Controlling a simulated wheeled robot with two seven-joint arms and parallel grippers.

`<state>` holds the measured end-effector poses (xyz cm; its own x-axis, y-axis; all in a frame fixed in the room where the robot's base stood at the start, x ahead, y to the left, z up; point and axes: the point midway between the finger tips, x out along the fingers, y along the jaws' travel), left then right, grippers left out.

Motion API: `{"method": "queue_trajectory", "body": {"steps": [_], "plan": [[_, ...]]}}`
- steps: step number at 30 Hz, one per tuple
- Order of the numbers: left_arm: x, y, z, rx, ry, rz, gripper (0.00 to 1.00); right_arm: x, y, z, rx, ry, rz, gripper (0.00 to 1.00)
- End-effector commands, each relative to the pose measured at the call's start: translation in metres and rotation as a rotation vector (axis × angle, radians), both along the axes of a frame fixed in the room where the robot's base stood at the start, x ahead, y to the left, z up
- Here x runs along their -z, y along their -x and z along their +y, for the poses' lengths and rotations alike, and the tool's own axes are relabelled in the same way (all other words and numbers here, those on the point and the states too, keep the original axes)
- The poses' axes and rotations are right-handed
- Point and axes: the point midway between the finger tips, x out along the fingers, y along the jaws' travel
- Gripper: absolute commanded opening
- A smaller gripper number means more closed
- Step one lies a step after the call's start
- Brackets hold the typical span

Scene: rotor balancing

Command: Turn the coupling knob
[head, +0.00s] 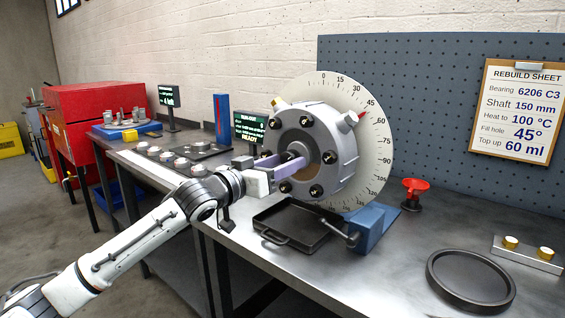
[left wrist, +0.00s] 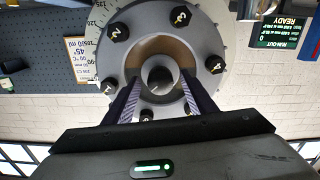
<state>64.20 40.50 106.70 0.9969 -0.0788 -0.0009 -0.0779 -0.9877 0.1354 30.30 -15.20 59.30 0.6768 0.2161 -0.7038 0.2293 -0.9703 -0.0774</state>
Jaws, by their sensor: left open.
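The grey round housing (head: 318,150) with several numbered black bolts stands in front of a white degree dial (head: 375,150). At its centre is a recess with a round metal knob, which I take as the coupling knob (left wrist: 160,76); in the head view my fingers largely cover it. My left gripper (head: 296,165) reaches into the recess from the left. In the left wrist view the left gripper's two fingers (left wrist: 160,92) are apart, one on each side of the knob, with gaps visible. My right gripper is not in view.
A black tray (head: 290,229) lies below the housing, beside a blue stand foot (head: 370,229). A red funnel (head: 415,188), a round black dish (head: 470,280) and a block with brass pieces (head: 527,253) are at right. A readout (head: 249,129) shows READY.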

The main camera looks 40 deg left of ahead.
Motion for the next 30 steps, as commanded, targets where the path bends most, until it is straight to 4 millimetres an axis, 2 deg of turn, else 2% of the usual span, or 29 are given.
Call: {"method": "queue_trajectory", "body": {"steps": [8,15,23,30], "plan": [[0.0,-0.001,0.0,0.001,0.0,0.0,0.51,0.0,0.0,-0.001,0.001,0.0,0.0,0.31],[0.0,-0.001,0.0,0.001,0.0,0.0,0.1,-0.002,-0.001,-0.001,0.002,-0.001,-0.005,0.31],[-0.001,-0.001,0.0,0.001,-0.024,-0.002,0.1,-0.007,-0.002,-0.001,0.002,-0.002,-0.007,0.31],[-0.003,-0.001,0.0,0.0,-0.142,-0.01,0.1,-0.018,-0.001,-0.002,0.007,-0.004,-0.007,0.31]]}}
